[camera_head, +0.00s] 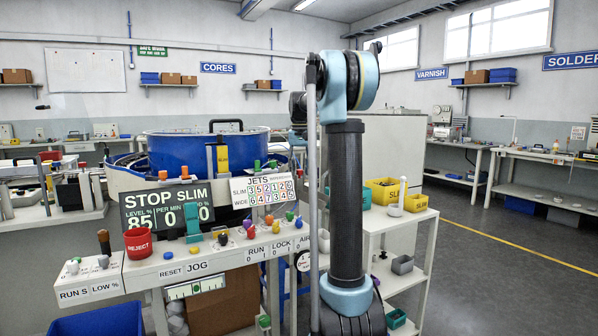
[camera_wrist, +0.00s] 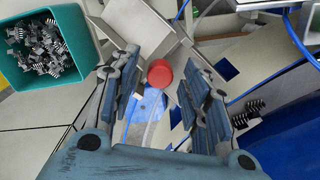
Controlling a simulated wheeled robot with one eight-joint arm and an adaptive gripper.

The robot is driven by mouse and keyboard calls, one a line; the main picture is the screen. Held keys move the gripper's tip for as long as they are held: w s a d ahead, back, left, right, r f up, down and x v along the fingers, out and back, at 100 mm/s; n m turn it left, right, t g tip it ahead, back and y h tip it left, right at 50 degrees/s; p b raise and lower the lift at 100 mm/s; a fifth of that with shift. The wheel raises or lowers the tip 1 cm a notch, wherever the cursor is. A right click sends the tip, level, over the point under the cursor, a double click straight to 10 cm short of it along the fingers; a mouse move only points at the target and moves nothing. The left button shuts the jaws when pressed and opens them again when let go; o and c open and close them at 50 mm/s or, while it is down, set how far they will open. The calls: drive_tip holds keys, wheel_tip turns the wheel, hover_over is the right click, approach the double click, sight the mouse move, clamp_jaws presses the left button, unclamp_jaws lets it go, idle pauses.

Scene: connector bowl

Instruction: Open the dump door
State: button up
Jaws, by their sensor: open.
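In the wrist view, my gripper (camera_wrist: 160,68) is open, with one dark padded finger on each side of a red round knob (camera_wrist: 159,73). The knob shows between the fingertips, beside grey metal plates of a chute (camera_wrist: 140,28). I cannot tell how far below the fingers it is, and no touch shows. Which plate is the dump door, and whether it is open or shut, is not clear. The blue bowl (camera_head: 190,150) stands behind the control panel in the head view. My upright arm hides part of that area, and my gripper cannot be made out there.
A teal bin (camera_wrist: 75,15) of small connectors is at upper left in the wrist view. Dark connectors (camera_wrist: 248,113) lie near the blue bowl's edge. The control panel (camera_head: 210,250) with buttons and a red reject cup (camera_head: 138,243) stands in front. Floor at right is clear.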

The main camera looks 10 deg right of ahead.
drive_tip(key=shift+c, duration=0.3)
clamp_jaws()
drive_tip(key=shift+r, duration=2)
drive_tip(key=shift+o, duration=0.3)
unclamp_jaws()
wheel_tip(320, 180, up, 12)
